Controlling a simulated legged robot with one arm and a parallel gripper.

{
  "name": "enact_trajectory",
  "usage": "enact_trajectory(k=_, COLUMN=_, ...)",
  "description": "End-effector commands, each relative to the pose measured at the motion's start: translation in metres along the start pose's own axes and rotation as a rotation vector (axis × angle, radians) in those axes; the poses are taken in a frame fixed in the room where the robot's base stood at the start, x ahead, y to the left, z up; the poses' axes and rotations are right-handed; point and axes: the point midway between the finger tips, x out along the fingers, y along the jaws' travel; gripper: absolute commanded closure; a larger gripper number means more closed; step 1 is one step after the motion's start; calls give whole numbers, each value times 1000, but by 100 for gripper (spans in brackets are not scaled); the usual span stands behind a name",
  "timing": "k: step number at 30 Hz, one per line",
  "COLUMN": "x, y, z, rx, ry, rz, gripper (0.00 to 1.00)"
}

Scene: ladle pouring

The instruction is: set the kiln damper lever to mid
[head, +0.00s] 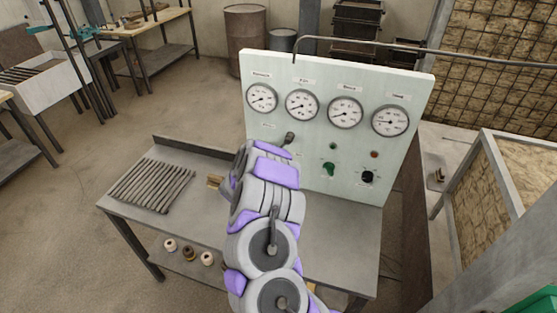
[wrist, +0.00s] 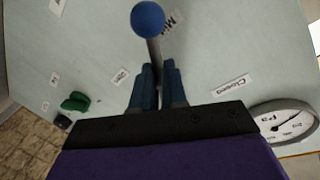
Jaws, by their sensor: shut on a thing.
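The damper lever shows in the wrist view as a thin grey shaft with a blue ball knob (wrist: 148,18). My gripper (wrist: 158,72) is shut on the shaft, with one dark blue finger on each side, below the knob in the picture. The Mid label (wrist: 173,22) lies just behind the shaft, partly covered by it. The Open label (wrist: 121,77) is left of the fingers and the Closed label (wrist: 231,85) is right of them. In the head view my arm reaches the pale panel (head: 354,92) and hides the lever and the fingers.
In the head view the panel carries several round gauges, a green knob (head: 329,168) and a black knob (head: 368,177). It stands on a grey bench (head: 330,235). Rods (head: 152,185) lie on the bench's left part. Small spools (head: 189,254) sit on the lower shelf.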

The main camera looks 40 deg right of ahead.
Motion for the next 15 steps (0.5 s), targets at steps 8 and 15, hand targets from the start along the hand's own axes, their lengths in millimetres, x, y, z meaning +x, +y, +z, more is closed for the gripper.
enact_trajectory(k=8, x=-2, y=-10, z=-1, rx=136, ry=-24, rz=0, gripper=100)
enact_trajectory(k=15, x=-2, y=-13, z=-2, rx=178, ry=-34, rz=0, gripper=100)
